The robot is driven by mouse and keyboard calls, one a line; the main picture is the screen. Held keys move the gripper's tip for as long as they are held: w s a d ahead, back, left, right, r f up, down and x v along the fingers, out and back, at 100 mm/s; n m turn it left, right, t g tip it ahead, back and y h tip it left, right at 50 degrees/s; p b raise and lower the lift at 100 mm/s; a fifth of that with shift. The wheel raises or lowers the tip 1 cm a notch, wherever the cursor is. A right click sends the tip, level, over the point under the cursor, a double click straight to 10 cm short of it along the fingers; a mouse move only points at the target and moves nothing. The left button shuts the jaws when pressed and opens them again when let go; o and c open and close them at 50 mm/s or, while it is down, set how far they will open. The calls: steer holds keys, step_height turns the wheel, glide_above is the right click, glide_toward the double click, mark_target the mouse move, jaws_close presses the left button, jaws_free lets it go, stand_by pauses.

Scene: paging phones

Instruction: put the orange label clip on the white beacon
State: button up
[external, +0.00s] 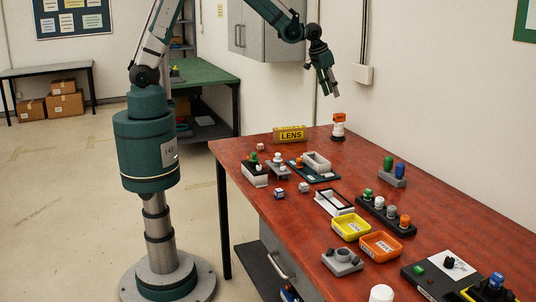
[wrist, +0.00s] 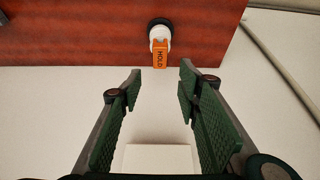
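The white beacon (external: 338,130) stands upright on a black base near the far end of the red table, by the wall. The orange label clip (external: 339,118) sits at the top of the beacon. In the wrist view the clip (wrist: 160,53), reading HOLD, touches the white beacon (wrist: 159,32), with the black base partly visible behind. My gripper (external: 335,91) is above the beacon, apart from it, pointing down. In the wrist view my gripper (wrist: 161,78) is open, with nothing between its fingers.
A yellow LENS sign (external: 290,134) stands left of the beacon. Yellow (external: 351,228) and orange (external: 381,246) trays and several small parts cover the nearer table. The wall with a pale box (external: 358,73) is close to my gripper.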

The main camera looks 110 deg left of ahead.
steer(key=shift+d+r, duration=0.1)
stand_by(0.3)
steer(key=s+d+r+m+t, duration=0.1)
steer(key=s+d+r, duration=0.35)
steer(key=d, duration=0.45)
steer(key=s+d+r+m+h, duration=0.1)
steer(key=s+d+r+m, duration=0.15)
steer(key=d+r, duration=0.45)
steer(key=s+d+r+m+t, duration=0.1)
steer(key=s+d+r, duration=0.3)
steer(key=d, duration=0.6)
steer(key=s+d+m+t+h, duration=0.2)
steer(key=s+d+m, duration=0.2)
steer(key=s+d, duration=1.5)
steer(key=shift+s, duration=1.25)
steer(key=shift+f+m, duration=0.2)
steer(key=shift+m, duration=0.05)
